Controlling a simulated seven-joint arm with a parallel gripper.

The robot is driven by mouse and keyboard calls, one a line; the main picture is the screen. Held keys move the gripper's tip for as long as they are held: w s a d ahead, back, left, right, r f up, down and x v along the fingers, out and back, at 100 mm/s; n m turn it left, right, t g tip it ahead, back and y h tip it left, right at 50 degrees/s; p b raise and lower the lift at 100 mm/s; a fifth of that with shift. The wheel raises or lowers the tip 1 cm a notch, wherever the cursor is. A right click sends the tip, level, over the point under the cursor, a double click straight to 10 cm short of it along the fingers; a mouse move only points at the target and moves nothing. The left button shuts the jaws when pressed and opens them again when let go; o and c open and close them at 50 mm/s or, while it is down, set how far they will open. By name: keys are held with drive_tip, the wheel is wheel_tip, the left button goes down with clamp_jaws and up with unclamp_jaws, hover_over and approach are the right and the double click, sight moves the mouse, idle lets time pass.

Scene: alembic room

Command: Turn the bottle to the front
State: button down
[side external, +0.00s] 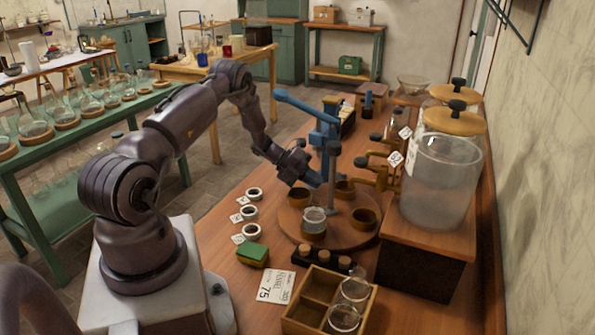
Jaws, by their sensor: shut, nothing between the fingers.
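A round wooden turntable (290,231) stands on the workbench with several brown cups on it around a grey central post (334,185). A small clear glass vessel (315,217), which looks like the bottle, stands in the cup (313,235) on the near side of the turntable. My gripper (313,179) is shut and empty. It is above the far left part of the turntable, close to the post and above and behind the bottle. Whether it touches the post or a cup cannot be told.
A blue hand press (322,125) rises behind the turntable. A large glass jar (440,185) on a wooden stand is at the right. In front are a wooden box (290,325) with glass jars, a dark rack (300,260) and a green sponge (252,252). White rings lie left.

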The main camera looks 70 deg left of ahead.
drive_tip(key=shift+w+d, duration=0.4)
drive_tip(key=shift+w, duration=0.2)
drive_tip(key=shift+w+d, duration=0.35)
drive_tip(key=shift+w, duration=0.2)
drive_tip(key=shift+w+d+m+g+h, duration=0.2)
drive_tip(key=shift+w+m+g+h, duration=0.4)
drive_tip(key=shift+m+h, duration=0.15)
